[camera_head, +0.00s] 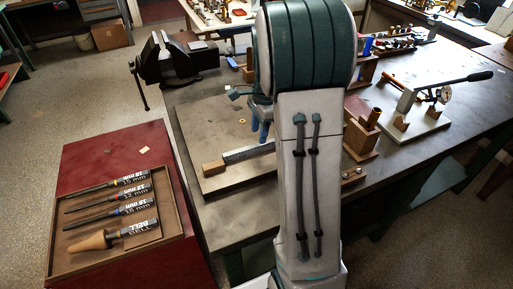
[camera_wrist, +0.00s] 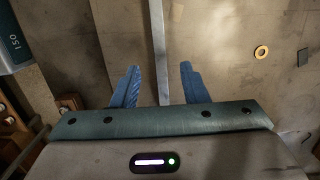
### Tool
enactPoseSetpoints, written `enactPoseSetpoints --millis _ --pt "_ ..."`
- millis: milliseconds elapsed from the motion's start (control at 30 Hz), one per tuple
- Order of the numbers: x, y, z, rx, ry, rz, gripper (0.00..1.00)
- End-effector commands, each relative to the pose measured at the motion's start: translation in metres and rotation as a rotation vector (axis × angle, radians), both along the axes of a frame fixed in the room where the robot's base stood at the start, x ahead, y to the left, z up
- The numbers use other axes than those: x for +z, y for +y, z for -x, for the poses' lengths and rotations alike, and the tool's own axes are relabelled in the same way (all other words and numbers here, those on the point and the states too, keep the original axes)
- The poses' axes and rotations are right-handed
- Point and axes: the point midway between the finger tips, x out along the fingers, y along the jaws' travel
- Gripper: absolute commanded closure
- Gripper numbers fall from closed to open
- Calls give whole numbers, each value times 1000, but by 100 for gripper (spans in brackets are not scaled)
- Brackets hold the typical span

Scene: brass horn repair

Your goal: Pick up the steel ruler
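The steel ruler, a long thin grey strip (camera_wrist: 159,50), runs from the top edge of the wrist view down between my gripper's two blue fingers. My gripper (camera_wrist: 160,67) is open, with one finger on each side of the strip and a gap on both sides. Whether the fingertips are level with the strip or above it, I cannot tell. A blue finger (camera_head: 263,131) shows beside my arm.
A brass ring (camera_wrist: 261,52) and a dark square piece (camera_wrist: 302,57) lie right of the strip. A vise (camera_head: 175,60) stands behind. A tray (camera_head: 75,268) of labelled tools sits on the red cabinet.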

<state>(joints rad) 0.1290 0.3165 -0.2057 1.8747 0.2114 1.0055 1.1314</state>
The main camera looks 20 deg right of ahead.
Motion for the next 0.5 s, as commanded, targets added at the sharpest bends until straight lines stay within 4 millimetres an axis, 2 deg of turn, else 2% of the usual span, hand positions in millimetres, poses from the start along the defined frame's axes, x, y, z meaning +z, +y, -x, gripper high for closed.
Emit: enactPoseSetpoints --millis 300,500 --pt "-43 5 0 -1 3 -1 60" --pt "-50 6 0 1 0 0 60"
